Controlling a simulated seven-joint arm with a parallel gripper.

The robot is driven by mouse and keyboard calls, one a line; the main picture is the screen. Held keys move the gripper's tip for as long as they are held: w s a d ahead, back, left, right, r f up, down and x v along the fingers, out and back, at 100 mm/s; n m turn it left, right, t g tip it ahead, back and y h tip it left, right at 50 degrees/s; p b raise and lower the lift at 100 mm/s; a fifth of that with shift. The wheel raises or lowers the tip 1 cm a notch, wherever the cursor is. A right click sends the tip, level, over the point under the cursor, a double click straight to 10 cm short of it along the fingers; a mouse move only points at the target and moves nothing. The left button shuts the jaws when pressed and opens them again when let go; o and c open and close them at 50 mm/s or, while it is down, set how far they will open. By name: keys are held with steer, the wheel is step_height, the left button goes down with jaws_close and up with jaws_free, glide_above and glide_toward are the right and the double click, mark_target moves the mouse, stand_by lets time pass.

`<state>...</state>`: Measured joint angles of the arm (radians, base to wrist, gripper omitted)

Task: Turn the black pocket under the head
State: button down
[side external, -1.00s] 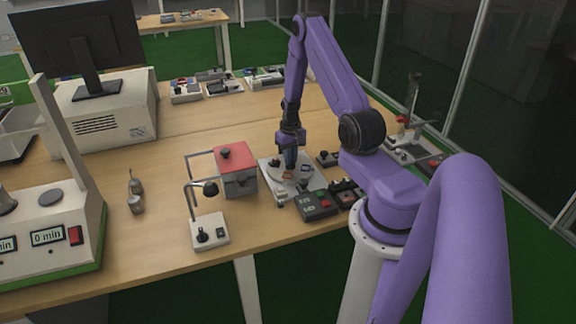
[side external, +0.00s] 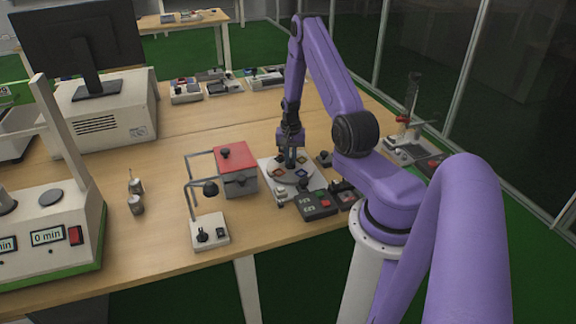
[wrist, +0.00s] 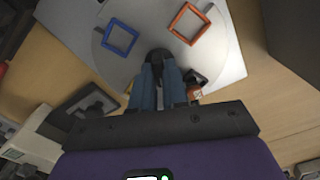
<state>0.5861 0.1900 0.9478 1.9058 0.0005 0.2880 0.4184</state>
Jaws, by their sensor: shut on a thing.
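A round pale turntable (side external: 281,178) sits on a white plate; it also shows in the wrist view (wrist: 218,45). It carries square pockets: a blue one (wrist: 120,38) and an orange one (wrist: 188,22) lie beyond my fingers. A dark piece (wrist: 195,76), perhaps the black pocket, is partly hidden beside my right finger. A bit of yellow shows left of the fingers. My gripper (wrist: 159,68) points down, shut on the dark central knob (wrist: 158,55). Which part is the head is not clear.
A grey box with a red lid (side external: 236,157) stands just left of the turntable. A lamp-like stand with a black head (side external: 210,188) is further left. A dark button box (side external: 316,204) sits in front. Bare table lies behind.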

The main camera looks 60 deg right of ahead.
steer(key=shift+s+d+m, duration=0.15)
steer(key=shift+m, duration=2.15)
steer(key=c, duration=1.3)
jaws_free()
steer(key=shift+r, duration=0.1)
steer(key=shift+r, duration=2.15)
